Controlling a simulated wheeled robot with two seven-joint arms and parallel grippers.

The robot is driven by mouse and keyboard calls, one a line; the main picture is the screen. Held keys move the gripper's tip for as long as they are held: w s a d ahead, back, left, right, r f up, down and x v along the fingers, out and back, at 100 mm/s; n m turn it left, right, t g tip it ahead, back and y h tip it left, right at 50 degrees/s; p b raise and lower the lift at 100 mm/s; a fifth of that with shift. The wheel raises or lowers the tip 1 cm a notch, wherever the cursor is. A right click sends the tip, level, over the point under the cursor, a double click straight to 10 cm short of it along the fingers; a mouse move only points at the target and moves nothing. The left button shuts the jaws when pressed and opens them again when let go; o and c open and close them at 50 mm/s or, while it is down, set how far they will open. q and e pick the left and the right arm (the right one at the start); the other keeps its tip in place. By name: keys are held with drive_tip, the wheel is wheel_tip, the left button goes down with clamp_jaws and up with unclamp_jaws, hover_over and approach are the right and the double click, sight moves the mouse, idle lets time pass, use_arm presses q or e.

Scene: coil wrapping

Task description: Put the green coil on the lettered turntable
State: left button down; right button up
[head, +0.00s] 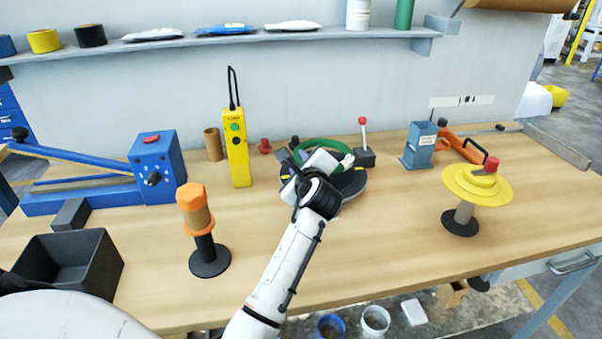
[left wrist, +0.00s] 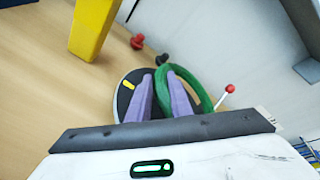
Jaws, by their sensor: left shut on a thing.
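The green coil (head: 318,144) is a ring at the back of the table, over the dark round turntable (head: 352,186) with yellow marks. My left gripper (head: 305,160) is above the turntable and hides part of both. In the left wrist view, the two purple fingers (left wrist: 161,78) are shut on the near-left side of the green coil (left wrist: 203,90). The dark turntable (left wrist: 124,98) lies beneath them there. I cannot tell whether the coil touches the turntable, and no lettering on it is readable. My right gripper is not in view.
A yellow control box (head: 236,150) stands left of the turntable, and a red-knobbed lever (head: 363,135) stands at its back right. An orange-topped stand (head: 200,225) is front left. A yellow reel stand (head: 475,187) is at right.

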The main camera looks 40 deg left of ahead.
use_arm(q)
drive_tip(key=shift+f, duration=1.45)
drive_tip(key=shift+f, duration=0.25)
